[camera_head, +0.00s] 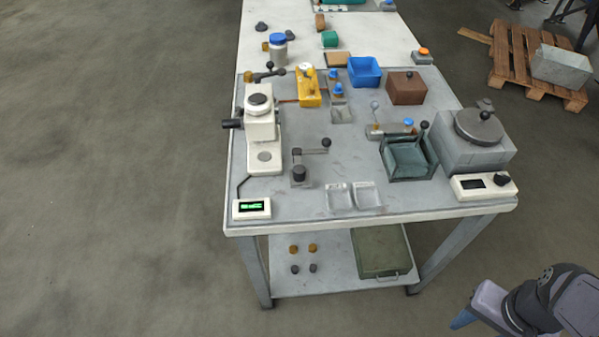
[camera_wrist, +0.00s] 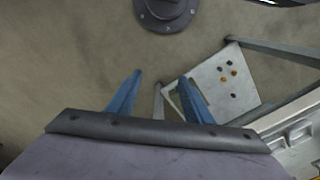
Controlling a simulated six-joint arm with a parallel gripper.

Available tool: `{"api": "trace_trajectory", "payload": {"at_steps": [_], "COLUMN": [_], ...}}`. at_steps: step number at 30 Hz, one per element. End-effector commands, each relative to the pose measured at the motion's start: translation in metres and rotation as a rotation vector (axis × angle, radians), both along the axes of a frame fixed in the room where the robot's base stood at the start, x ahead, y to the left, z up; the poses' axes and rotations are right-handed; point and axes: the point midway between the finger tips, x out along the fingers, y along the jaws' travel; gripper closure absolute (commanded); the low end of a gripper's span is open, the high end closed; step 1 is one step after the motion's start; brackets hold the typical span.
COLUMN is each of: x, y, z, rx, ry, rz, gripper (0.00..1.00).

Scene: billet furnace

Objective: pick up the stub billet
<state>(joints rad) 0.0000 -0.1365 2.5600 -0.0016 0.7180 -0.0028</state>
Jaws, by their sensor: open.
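No piece is clearly marked as the stub billet, so I cannot tell which one it is. Candidates are two brass-coloured short cylinders (camera_head: 303,248) and two dark grey short cylinders (camera_head: 304,268) standing on the lower shelf (camera_head: 335,275) of the bench. Small brass and dark pieces also show on the shelf in the wrist view (camera_wrist: 228,72). My gripper (camera_wrist: 160,76) is open, with two blue fingers apart and nothing between them. In the head view it is at the bottom right, clear of the bench, with one blue finger (camera_head: 463,319) showing.
Bench legs (camera_head: 254,270) and the tabletop (camera_head: 330,222) frame the shelf. Above stand a furnace-like block with a round lid (camera_head: 478,148), a white press (camera_head: 262,130) and bins. Floor in front is free.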

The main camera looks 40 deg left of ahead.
Motion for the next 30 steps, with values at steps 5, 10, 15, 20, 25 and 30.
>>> {"api": "trace_trajectory", "payload": {"at_steps": [5,10,15,20,25,30], "x": [0.0,-0.002,-0.021,-0.041,-0.038,-0.035], "y": [0.003,0.023,0.061,0.104,0.172,0.274], "z": [0.0,-0.002,-0.017,-0.033,-0.041,-0.041], "rx": [0.0,0.0,-0.011,-0.038,-0.057,-0.06], "ry": [0.0,0.008,0.074,0.139,0.123,0.035], "rz": [0.014,0.106,0.298,0.524,0.774,1.04], "gripper": [0.54,0.54,0.54,0.54,0.54,0.54]}}
